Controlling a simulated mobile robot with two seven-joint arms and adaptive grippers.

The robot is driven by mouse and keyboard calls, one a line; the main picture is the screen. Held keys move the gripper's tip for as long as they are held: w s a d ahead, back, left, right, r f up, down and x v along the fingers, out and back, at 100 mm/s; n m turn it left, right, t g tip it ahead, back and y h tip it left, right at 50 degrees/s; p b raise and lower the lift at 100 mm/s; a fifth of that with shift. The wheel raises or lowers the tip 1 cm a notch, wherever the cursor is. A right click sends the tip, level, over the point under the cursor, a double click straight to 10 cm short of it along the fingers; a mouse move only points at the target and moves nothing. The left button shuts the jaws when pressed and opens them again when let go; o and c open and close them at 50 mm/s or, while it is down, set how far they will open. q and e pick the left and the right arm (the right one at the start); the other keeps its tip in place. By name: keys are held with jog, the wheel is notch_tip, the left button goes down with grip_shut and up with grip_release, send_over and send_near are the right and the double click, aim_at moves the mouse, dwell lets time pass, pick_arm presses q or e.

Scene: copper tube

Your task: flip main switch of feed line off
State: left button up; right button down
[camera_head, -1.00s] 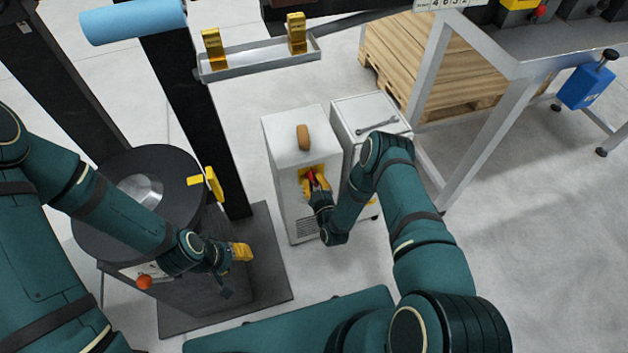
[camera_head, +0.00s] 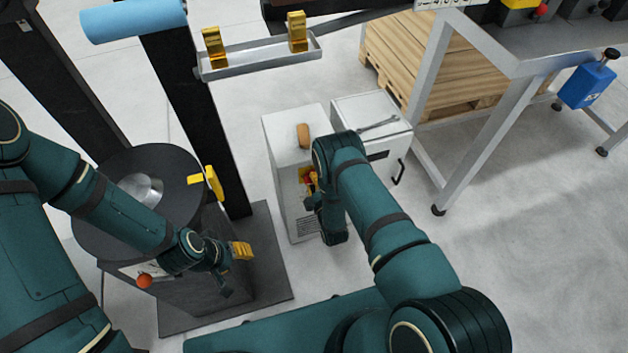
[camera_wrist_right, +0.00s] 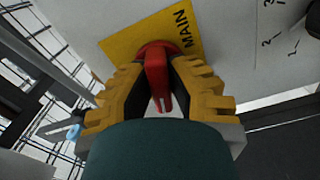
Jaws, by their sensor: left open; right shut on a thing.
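The main switch is a red rotary handle (camera_wrist_right: 156,75) on a yellow plate marked MAIN (camera_wrist_right: 118,47), on the front of a white cabinet (camera_head: 280,153). In the right wrist view the handle sits between the yellow fingers of my right gripper (camera_wrist_right: 158,90), which is shut on it. In the head view my right arm hides most of this gripper, and only a bit of the yellow plate (camera_head: 305,174) and red shows. My left gripper (camera_head: 236,268) is open and empty, low over the dark base plate, away from the cabinet.
A brown object (camera_head: 303,136) lies on the cabinet top. A second white cabinet (camera_head: 365,110) with a wrench on it stands just right. A black drum (camera_head: 110,210) stands left. A metal table frame (camera_head: 482,140) and wooden pallet (camera_head: 390,50) are at the right.

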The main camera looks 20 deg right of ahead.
jog(key=shift+n, duration=1.5)
jog(key=shift+r, duration=0.1)
jog(key=c, duration=0.9)
grip_release()
jog(key=shift+s+d, duration=0.15)
jog(key=shift+s, duration=2.85)
jog(key=shift+s+d, duration=0.1)
jog(key=shift+s, duration=2.85)
